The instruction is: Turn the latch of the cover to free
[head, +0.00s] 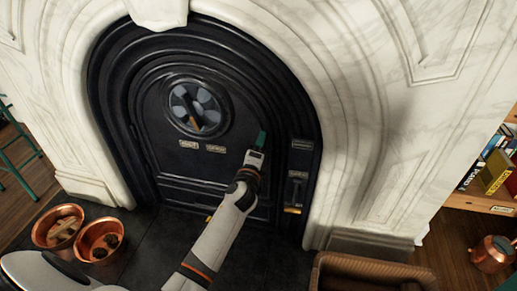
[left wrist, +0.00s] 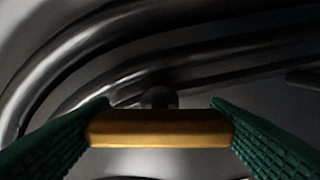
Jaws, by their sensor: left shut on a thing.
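The cover is the black arched fireplace door (head: 155,110) set in the white marble surround. My left gripper (head: 261,138) is at the right side of the door. In the left wrist view its green ribbed fingers (left wrist: 160,128) are shut on the two ends of a short brass-coloured latch handle (left wrist: 160,130). The handle lies level across that picture, with a dark round pivot (left wrist: 158,98) behind it. In the head view the gripper hides the handle. My right gripper is in neither view.
A round vent (head: 195,105) with a brass handle sits in the door above two small label plates (head: 202,146). A slotted panel with a brass-tipped lever (head: 293,210) is right of the door. Copper pots (head: 100,241) stand lower left; a basket (head: 370,270) is lower right.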

